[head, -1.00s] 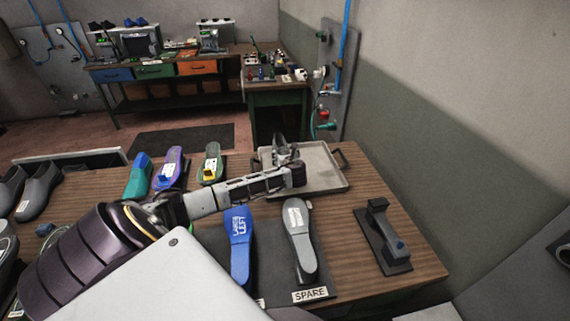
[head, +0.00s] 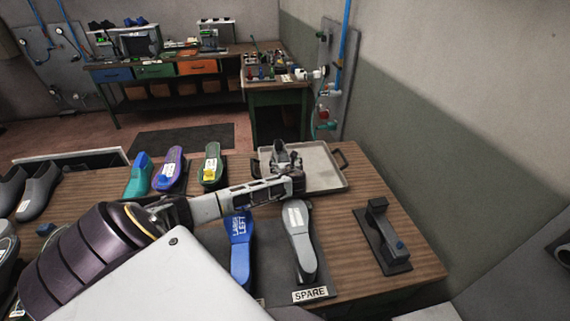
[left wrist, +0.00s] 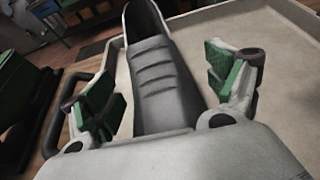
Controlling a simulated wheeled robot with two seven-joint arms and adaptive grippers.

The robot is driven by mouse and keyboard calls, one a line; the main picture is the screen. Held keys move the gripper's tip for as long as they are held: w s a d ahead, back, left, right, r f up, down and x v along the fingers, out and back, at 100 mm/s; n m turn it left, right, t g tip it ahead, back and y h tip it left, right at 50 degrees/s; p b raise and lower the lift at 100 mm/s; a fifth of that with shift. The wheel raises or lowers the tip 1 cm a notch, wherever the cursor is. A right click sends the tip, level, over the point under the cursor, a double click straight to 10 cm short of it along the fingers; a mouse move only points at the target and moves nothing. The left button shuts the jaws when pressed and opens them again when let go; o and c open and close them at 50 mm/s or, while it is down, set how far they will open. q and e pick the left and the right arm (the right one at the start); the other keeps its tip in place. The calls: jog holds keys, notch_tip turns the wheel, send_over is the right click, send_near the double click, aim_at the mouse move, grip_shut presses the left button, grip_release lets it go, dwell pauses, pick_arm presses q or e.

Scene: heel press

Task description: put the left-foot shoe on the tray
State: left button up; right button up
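A grey shoe (left wrist: 160,85) with ridges across its top lies on the tray (left wrist: 285,35) in the left wrist view. My left gripper (left wrist: 168,90) is open, with its green-padded fingers spread on either side of the shoe and a visible gap at each side. In the head view my left gripper (head: 287,160) is over the left part of the tray (head: 325,171) and largely hides the shoe. Which foot the shoe is for cannot be read. My right gripper is not in view.
A blue last (head: 240,250) marked "LARGE LEFT" and a grey last (head: 298,240) by a "SPARE" label stand in front of the tray. A dark press-like tool (head: 383,235) is at right. Several coloured lasts and grey shoes (head: 38,190) are at left.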

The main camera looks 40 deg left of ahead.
pick_arm(q)
jog(key=shift+d, duration=0.1)
dwell(0.3)
jog(key=shift+b+v, duration=0.35)
jog(key=shift+v, duration=3.3)
jog(key=shift+r, duration=0.15)
